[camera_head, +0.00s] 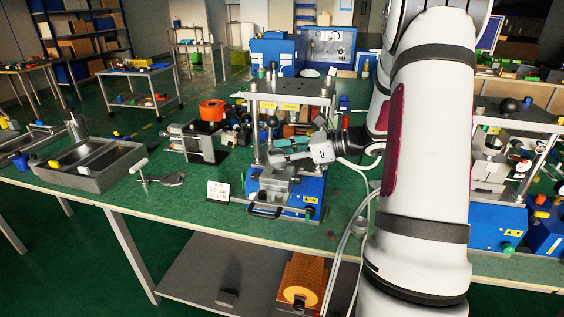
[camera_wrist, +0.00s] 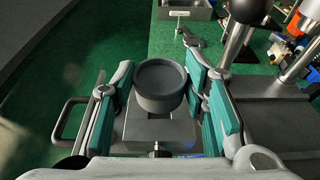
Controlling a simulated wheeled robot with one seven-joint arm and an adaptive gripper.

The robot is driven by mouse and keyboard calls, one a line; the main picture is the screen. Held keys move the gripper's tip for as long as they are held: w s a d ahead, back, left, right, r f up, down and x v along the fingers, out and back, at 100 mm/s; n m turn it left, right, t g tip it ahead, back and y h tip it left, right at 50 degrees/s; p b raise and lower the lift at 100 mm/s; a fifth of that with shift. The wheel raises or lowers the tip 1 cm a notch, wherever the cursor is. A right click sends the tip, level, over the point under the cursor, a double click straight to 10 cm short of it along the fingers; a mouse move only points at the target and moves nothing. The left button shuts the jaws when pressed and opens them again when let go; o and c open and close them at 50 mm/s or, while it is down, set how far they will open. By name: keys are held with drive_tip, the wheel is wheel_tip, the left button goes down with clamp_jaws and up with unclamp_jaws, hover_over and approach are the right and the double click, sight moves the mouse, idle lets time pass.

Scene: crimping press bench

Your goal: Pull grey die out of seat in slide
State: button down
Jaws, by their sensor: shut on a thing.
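The grey die (camera_wrist: 160,86) is a short round cylinder with a shallow hollow top, in the middle of the wrist view. My gripper (camera_wrist: 158,78) has its teal-padded fingers on either side of the die and is shut on it. In the head view my gripper (camera_head: 284,151) reaches in from the right, between the press columns and above the slide. The grey slide (camera_wrist: 150,132) shows below the die in the wrist view. The die's lower end and the seat are hidden, so I cannot tell whether they still touch.
The press (camera_head: 290,90) has upright columns and a top plate around my gripper. A handle (camera_head: 265,211) sticks out at its front. A white sign (camera_head: 218,191), a clamp (camera_head: 160,178) and a divided grey tray (camera_head: 92,163) stand to the left. Bench space between tray and press is partly clear.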

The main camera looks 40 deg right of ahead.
wheel_tip(320, 180, up, 7)
drive_tip(key=shift+f, duration=0.1)
wheel_tip(320, 180, up, 3)
drive_tip(key=p, duration=0.3)
drive_tip(key=shift+r, duration=0.2)
idle(0.4)
